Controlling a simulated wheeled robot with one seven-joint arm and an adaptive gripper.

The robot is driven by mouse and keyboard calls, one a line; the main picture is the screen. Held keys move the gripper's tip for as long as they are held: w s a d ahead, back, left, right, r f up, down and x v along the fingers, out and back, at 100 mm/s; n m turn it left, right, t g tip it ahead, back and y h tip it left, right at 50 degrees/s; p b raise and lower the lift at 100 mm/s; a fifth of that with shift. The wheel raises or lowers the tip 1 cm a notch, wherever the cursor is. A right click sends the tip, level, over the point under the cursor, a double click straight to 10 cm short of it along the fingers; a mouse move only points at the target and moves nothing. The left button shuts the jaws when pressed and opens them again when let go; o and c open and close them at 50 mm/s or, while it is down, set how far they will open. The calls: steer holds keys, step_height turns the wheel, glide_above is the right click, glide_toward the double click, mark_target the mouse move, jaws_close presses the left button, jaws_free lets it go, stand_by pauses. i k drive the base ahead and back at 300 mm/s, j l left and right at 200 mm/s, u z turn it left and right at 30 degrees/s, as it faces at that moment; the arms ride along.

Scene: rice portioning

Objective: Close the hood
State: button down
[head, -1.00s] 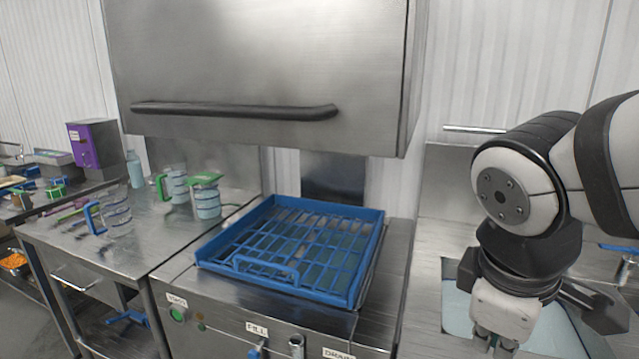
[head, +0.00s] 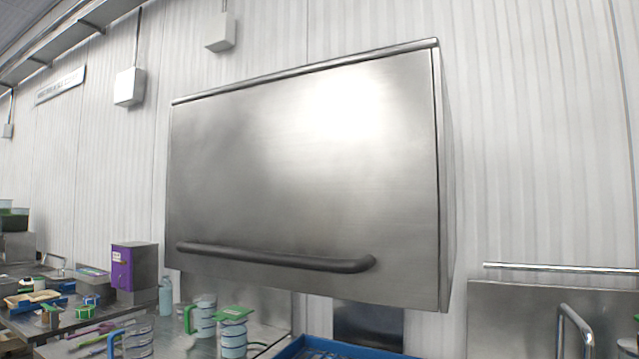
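The hood (head: 310,170) is a large brushed-steel box, raised above the washer in the middle of the head view. Its dark bar handle (head: 275,260) runs along the lower front edge. Below it, a gap separates the hood from the blue rack (head: 325,350), of which only the back edge shows at the bottom of the picture. My gripper is not in the head view now.
A curved faucet (head: 575,330) stands at the right. The space before the hood looks clear.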

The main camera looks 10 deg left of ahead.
mark_target(335, 178)
steer(key=i+j+u, duration=0.1)
steer(key=u, duration=0.3)
steer(key=i+j+u, duration=0.1)
steer(key=u, duration=0.3)
steer(key=i+u, duration=0.1)
steer(key=u, duration=0.25)
steer(key=i+u, duration=0.1)
steer(key=u, duration=0.3)
steer(key=i, duration=0.2)
